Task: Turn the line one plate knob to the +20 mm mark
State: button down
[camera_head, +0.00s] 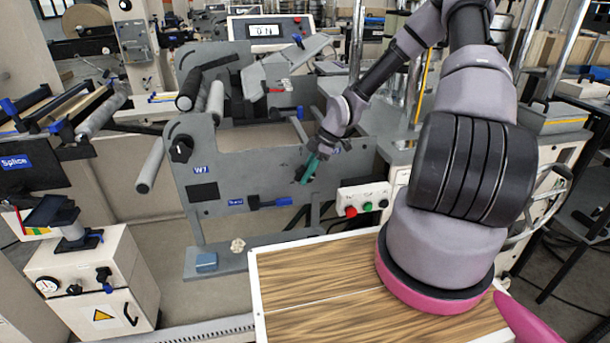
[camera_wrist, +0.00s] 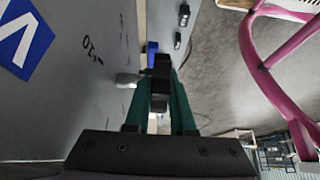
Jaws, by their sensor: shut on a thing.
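My gripper (camera_head: 306,170) has teal fingers and is at the front of the grey machine plate (camera_head: 230,170), right of its middle. In the wrist view, the fingers (camera_wrist: 160,95) are shut on a dark block-like knob (camera_wrist: 161,72) that stands out from the plate (camera_wrist: 95,100). A printed mark (camera_wrist: 92,50) on the plate reads like 20, turned in the picture; its sign is not clear. Part of a blue label (camera_wrist: 22,38) shows at left. The knob's pointer and the rest of its scale are hidden or too small to read.
A black round knob (camera_head: 180,149) sits on the plate's left, near the blue W1 label (camera_head: 201,170). A button box (camera_head: 364,198) with red and green buttons is close right of my gripper. A wood-topped surface (camera_head: 320,285) is in front. Rollers (camera_head: 150,165) stick out at left.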

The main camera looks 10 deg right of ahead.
jog(key=y, duration=0.3)
jog(key=shift+w+d+y, duration=0.1)
jog(key=shift+y, duration=0.2)
jog(key=shift+f+y, duration=0.1)
jog(key=shift+y, duration=1.4)
jog(key=c, duration=0.8)
grip_release()
jog(key=shift+o, duration=0.2)
jog(key=v, duration=0.7)
jog(key=shift+d, duration=0.3)
